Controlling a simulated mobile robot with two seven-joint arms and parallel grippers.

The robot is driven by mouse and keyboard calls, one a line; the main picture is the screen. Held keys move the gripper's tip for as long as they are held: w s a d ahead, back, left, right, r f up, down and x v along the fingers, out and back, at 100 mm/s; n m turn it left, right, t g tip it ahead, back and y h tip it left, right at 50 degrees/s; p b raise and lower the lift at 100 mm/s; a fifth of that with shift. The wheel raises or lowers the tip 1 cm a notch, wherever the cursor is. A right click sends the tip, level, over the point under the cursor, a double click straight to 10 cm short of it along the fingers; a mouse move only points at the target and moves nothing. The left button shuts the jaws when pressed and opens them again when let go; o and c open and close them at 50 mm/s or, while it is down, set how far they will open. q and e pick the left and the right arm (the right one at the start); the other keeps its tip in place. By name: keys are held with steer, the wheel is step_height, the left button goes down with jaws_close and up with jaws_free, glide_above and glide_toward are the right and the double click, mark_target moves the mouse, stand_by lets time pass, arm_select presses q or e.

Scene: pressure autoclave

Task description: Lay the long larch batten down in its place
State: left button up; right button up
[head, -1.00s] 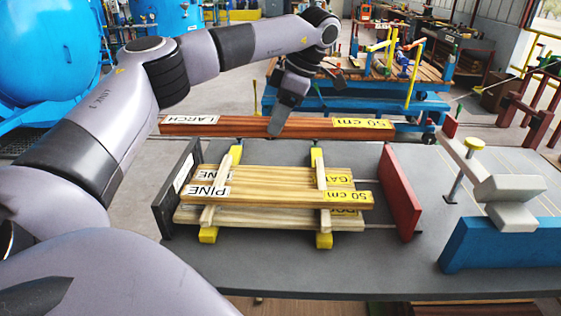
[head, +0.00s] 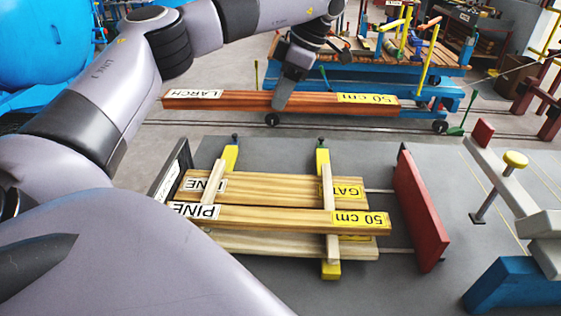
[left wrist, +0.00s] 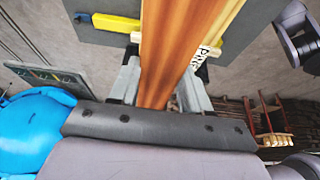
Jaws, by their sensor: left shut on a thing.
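The long larch batten (head: 240,100) is reddish brown, with a white LARCH label and a yellow 50 cm label. My left gripper (head: 284,102) is shut on it near its middle and holds it about level, seen above the table's far edge. In the left wrist view the batten (left wrist: 182,40) runs up between the fingers (left wrist: 160,90). A stack on the table has a pine batten (head: 290,219) on top, over wider boards (head: 270,188) and two pale crosspieces (head: 329,205). Yellow-ended bars (head: 322,160) stick out beneath. My right gripper is not in view.
A black end plate (head: 170,172) and a red end plate (head: 420,210) flank the stack on the grey table (head: 455,200). A grey arm with a yellow knob (head: 515,159) and a blue block (head: 510,287) stand at right. A blue trolley (head: 350,82) stands behind.

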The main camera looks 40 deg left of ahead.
arm_select(q)
step_height(320, 180, down, 20)
steer(key=b, duration=0.3)
stand_by(0.3)
steer(key=shift+f+b, duration=0.4)
steer(key=shift+f, duration=0.15)
steer(key=o, duration=1.4)
steer(key=shift+c, duration=0.2)
